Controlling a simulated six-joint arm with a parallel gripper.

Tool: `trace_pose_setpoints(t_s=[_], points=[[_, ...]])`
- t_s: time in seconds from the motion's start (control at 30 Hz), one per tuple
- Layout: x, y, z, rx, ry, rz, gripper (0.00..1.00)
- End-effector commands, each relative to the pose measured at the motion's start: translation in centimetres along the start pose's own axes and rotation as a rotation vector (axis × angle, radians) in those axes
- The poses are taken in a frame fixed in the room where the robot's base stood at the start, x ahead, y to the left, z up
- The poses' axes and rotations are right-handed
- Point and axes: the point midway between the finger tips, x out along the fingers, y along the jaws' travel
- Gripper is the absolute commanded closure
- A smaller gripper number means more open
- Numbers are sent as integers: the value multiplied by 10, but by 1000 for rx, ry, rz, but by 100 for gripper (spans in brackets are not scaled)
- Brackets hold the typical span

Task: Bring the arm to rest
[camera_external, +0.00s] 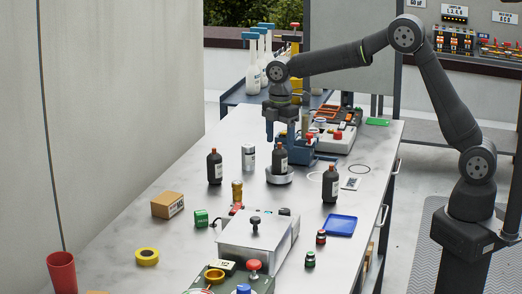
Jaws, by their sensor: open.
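My arm reaches in from the right over the table, with its forearm level and its wrist pointing down. My gripper (283,135) is open, low over the far middle of the table. A dark bottle with a white label (280,158) stands upright on a round silver base (279,176) just below the gripper. I cannot tell whether the fingers touch the bottle's neck. A blue stand (306,151) is close to the right of the bottle.
Dark bottles stand at left (215,167) and right (330,184), near a silver can (248,158). A grey box with a knob (254,238), a blue tray (341,225) and a cardboard box (167,205) lie nearer. A grey wall (120,100) borders the left.

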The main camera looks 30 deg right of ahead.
Motion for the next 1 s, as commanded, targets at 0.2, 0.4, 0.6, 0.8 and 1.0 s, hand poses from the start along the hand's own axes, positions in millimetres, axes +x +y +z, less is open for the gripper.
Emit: trace_pose_setpoints(t_s=[0.2,0.4,0.6,0.8,1.0], points=[[43,0,0,0,-1,-2,36],[30,1,0,0,2,4,36],[19,0,0,0,1,2,36],[18,0,0,0,1,1,36],[20,0,0,0,0,1,36]])
